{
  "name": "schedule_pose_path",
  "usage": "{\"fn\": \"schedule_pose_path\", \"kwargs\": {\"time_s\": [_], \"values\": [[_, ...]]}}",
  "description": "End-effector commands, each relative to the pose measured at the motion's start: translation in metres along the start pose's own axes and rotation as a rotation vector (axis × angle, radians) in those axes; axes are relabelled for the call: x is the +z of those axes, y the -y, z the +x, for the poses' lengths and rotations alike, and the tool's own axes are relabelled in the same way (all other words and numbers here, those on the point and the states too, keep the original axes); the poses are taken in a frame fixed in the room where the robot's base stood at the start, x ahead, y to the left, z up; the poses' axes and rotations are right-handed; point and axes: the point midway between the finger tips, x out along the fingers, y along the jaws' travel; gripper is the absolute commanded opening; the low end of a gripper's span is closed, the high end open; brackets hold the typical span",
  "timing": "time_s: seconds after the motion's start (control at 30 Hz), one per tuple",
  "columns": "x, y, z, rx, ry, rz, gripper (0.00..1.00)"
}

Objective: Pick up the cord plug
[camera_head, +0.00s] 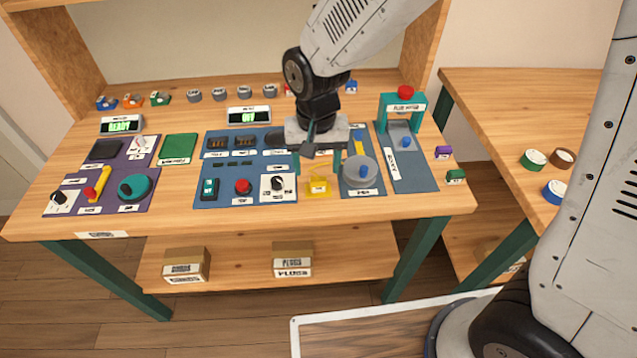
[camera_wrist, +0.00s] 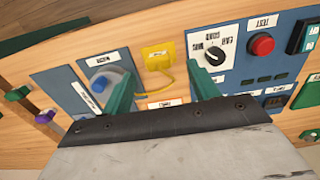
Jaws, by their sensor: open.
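A yellow block with a pale label (camera_head: 319,186), which I take to be the cord plug, sits near the front of the table, between the blue panels. In the wrist view the yellow block (camera_wrist: 158,54) shows a thin yellow cord (camera_wrist: 166,82) curving from it toward my gripper. My gripper (camera_head: 318,168) is open, with two teal fingers pointing down just behind the block in the head view. In the wrist view the fingers (camera_wrist: 157,72) stand on either side of the cord, and the block lies beyond their tips. I see nothing held. The cord's near end is partly hidden.
A blue panel with a red button (camera_head: 242,186) and a black knob (camera_head: 278,183) lies left. A grey round dial with a blue knob (camera_head: 363,172) is close on the right. A teal arch with a red top (camera_head: 404,99) stands farther right. Small purple (camera_head: 443,152) and green (camera_head: 456,176) blocks lie beyond.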

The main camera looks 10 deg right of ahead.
Motion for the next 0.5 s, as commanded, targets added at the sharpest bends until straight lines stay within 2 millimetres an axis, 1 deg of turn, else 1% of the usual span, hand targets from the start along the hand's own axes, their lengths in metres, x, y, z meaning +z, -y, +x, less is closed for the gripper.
{"fn": "schedule_pose_path", "kwargs": {"time_s": [0.17, 0.3, 0.4, 0.5], "values": [[-0.003, -0.002, 0.021, 0.002, 0.003, 0.002, 0.60], [-0.008, -0.004, 0.043, 0.002, 0.003, 0.003, 0.60], [-0.008, -0.004, 0.055, 0.001, 0.002, 0.002, 0.60], [-0.008, -0.004, 0.059, 0.001, 0.001, 0.001, 0.60]]}}
